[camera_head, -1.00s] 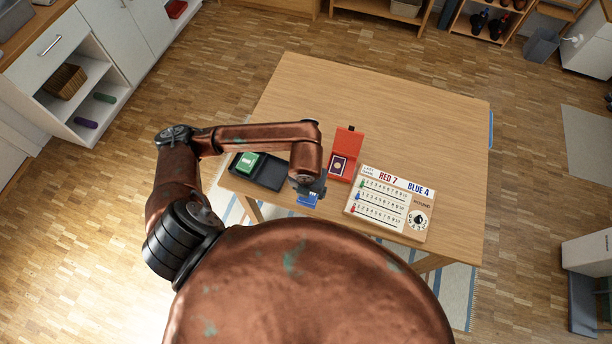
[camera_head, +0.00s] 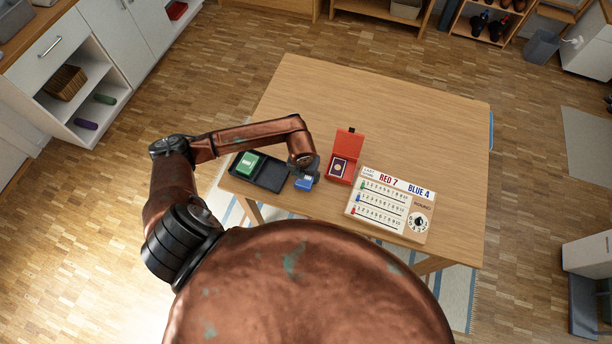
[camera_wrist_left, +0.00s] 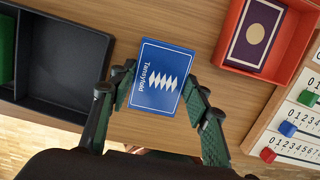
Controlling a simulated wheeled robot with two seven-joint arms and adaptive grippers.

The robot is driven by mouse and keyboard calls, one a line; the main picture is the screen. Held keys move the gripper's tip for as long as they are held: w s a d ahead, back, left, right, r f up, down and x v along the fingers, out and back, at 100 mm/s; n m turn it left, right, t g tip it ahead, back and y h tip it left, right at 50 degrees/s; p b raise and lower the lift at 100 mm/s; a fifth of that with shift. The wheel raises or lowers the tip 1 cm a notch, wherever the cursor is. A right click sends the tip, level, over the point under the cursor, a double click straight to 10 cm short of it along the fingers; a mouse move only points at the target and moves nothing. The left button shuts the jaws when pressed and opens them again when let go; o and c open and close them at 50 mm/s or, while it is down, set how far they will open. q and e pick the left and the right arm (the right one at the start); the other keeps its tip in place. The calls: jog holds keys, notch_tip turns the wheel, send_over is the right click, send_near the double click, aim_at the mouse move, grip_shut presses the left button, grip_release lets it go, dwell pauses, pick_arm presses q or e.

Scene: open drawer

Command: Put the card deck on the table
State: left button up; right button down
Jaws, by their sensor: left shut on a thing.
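The card deck (camera_head: 303,184) is blue, with white lettering and a white diamond pattern that show in the left wrist view (camera_wrist_left: 152,98). My left gripper (camera_head: 305,173) is shut on it, with one finger on each side in the left wrist view (camera_wrist_left: 160,80). The deck is over the near edge part of the wooden table (camera_head: 400,110), between the black tray and the red box. I cannot tell whether it touches the table top. My right gripper is not in view.
A black two-part tray (camera_head: 272,176) with a green deck (camera_head: 248,164) in it is left of the blue deck. An open red box (camera_head: 349,143) holding a purple card deck (camera_head: 338,168) is to its right. A scoreboard (camera_head: 394,229) lies further right. The far table top is clear.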

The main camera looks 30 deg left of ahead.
aim_at(304, 182)
pick_arm(q)
jog(key=shift+f, duration=0.2)
jog(key=o, duration=1.2)
jog(key=shift+f, duration=0.1)
notch_tip(304, 182, up, 12)
jog(key=s, duration=0.1)
jog(key=shift+s+d, duration=0.25)
jog(key=shift+s, duration=0.1)
